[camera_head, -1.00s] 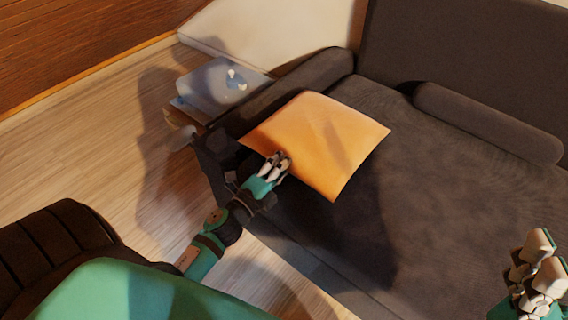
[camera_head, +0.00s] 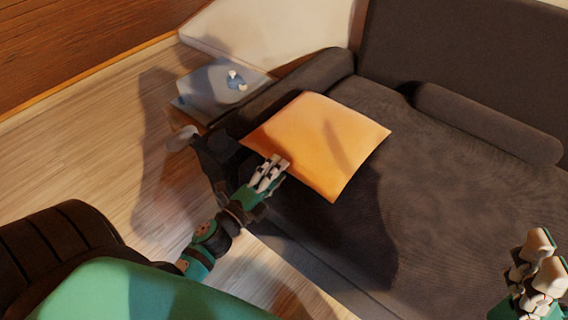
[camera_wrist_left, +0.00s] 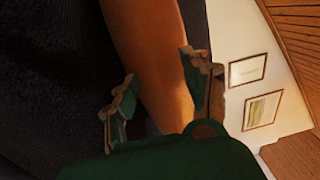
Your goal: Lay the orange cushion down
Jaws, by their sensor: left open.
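The orange cushion (camera_head: 325,140) lies flat on the seat of the dark grey sofa (camera_head: 440,215), near its left armrest. It also shows in the left wrist view (camera_wrist_left: 148,45), between and beyond the fingers. My left gripper (camera_head: 276,168) is at the cushion's near left edge. Its two fingers stand apart in the left wrist view (camera_wrist_left: 160,92), with nothing held between them. Whether a finger still touches the cushion is hard to tell. My right gripper (camera_head: 538,268) is at the lower right, over the front of the sofa, away from the cushion; its grip is unclear.
A dark bolster (camera_head: 487,122) lies along the sofa's backrest. A low side table (camera_head: 205,92) with small white and blue items stands beyond the left armrest (camera_head: 300,85). Wooden floor (camera_head: 90,150) is open at the left. The sofa seat right of the cushion is clear.

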